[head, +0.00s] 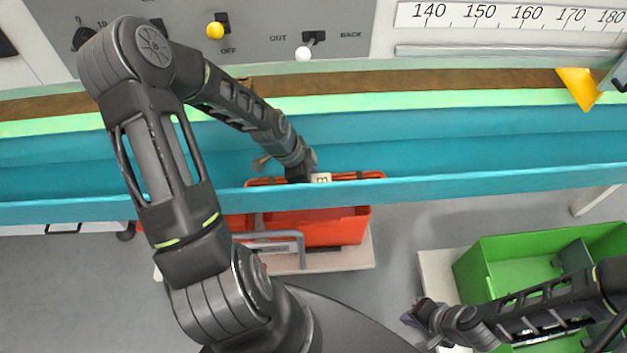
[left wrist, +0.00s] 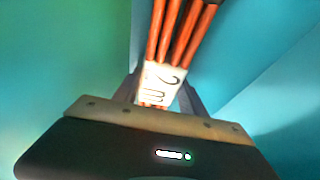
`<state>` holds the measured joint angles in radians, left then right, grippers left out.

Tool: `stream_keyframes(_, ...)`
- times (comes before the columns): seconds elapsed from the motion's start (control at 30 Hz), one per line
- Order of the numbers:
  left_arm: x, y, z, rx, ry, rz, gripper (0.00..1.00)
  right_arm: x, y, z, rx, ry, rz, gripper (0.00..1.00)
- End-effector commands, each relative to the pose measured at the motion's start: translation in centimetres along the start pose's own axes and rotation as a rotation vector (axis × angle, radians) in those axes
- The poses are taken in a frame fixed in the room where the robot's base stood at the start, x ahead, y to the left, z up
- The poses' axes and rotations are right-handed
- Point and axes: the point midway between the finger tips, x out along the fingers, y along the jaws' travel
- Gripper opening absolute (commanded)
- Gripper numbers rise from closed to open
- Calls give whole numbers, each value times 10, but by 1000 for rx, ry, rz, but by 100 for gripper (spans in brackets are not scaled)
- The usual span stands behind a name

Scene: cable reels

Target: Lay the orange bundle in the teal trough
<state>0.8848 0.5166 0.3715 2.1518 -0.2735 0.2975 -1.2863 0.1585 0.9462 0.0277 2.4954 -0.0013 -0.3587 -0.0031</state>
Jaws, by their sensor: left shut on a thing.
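The orange bundle (head: 345,177) is a set of thin orange strands with a white label (left wrist: 162,83) around it. My left gripper (head: 308,175) is shut on it at the label. In the left wrist view the orange strands (left wrist: 182,30) run away from the jaws between teal walls. The long teal trough (head: 480,150) crosses the head view. The bundle shows just above its front wall, which hides the lower side; I cannot tell whether it touches the trough floor. My right gripper (head: 418,318) is at the lower right, away from the bundle; its jaws are unclear.
A red-orange crate (head: 320,228) stands below the trough's front side. A green crate (head: 500,255) stands at lower right, beside my right arm. A panel with switches (head: 260,25) and a ruler (head: 520,18) lie behind the trough. A yellow pointer (head: 579,88) hangs at the right.

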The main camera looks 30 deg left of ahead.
Motion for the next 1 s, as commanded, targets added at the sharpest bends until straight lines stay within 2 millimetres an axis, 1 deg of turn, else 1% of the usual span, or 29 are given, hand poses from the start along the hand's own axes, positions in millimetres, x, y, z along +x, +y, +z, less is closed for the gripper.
stream_keyframes(0.13,4,0,1,0,0,-1,0,3,1,0,0,0,0,0)
stream_keyframes(0.17,3,0,1,0,0,0,51,2,1,0,0,0,0,0)
stream_keyframes(0.4,2,0,1,0,0,0,71,2,1,0,0,0,0,0)
stream_keyframes(0.63,2,0,1,0,0,0,71,1,0,0,0,0,0,0)
stream_keyframes(0.77,-3,0,0,-1,0,-1,71,-1,0,0,0,0,0,0)
stream_keyframes(0.87,-13,-1,0,-2,0,-2,71,-3,-1,0,0,0,0,0)
stream_keyframes(1.0,-37,-1,0,-3,-1,-4,71,-9,-4,0,0,0,0,0)
